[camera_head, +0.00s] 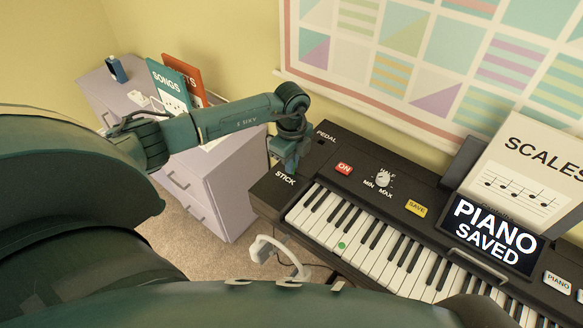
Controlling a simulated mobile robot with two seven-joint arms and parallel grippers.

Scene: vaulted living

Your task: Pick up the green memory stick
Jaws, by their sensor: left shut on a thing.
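My left gripper (284,167) points down at the far left corner of the black piano keyboard (262,193), right by the label STICK. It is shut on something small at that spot. The green memory stick cannot be made out in the head view; the gripper and wrist cover the place by the label. My right gripper is not in view.
The piano has an ON button (344,168), a knob (383,180) and a screen (494,233) reading PIANO SAVED. A SCALES music sheet (525,185) stands behind. A drawer cabinet (222,182) stands left, with a SONGS book (168,84) and a blue bottle (116,69).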

